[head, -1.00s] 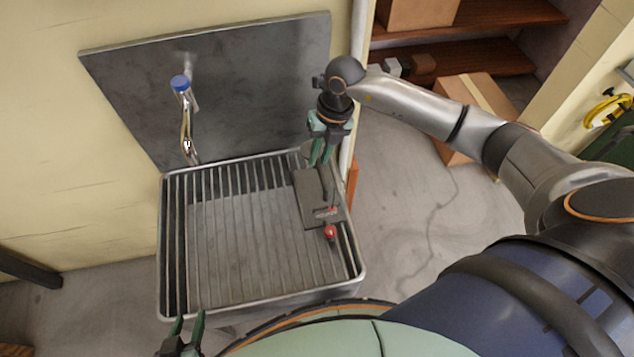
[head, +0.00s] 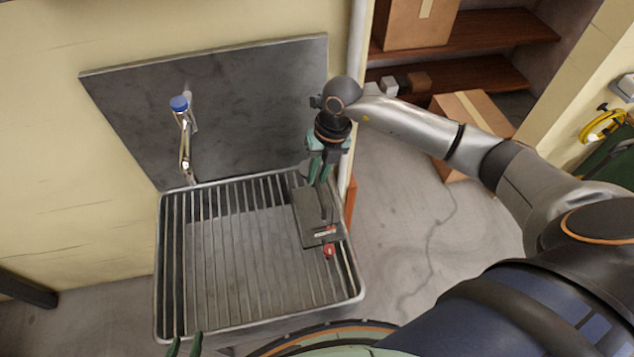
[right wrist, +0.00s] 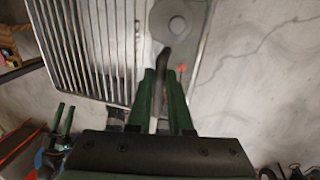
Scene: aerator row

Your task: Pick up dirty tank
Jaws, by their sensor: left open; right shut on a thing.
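The dirty tank is a flat dark grey box (head: 309,215) with a red-and-white label and a red knob at its near end. It is over the right side of the sink's grate; I cannot tell whether it touches the bars. My right gripper (head: 319,178) reaches down from above and is shut on the tank's dark handle. In the right wrist view the fingers (right wrist: 163,88) close around the handle, and the tank (right wrist: 196,42) shows a round grey cap. My left gripper (head: 185,346) is open and empty at the sink's near left edge, partly cut off; it also shows in the right wrist view (right wrist: 63,118).
The barred sink (head: 357,296) stands against a grey splash panel (head: 115,105) with a blue-topped tap (head: 186,140). A pale pipe (head: 354,50) runs close right of the panel. Shelves with cardboard boxes (head: 415,22) are at the back right.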

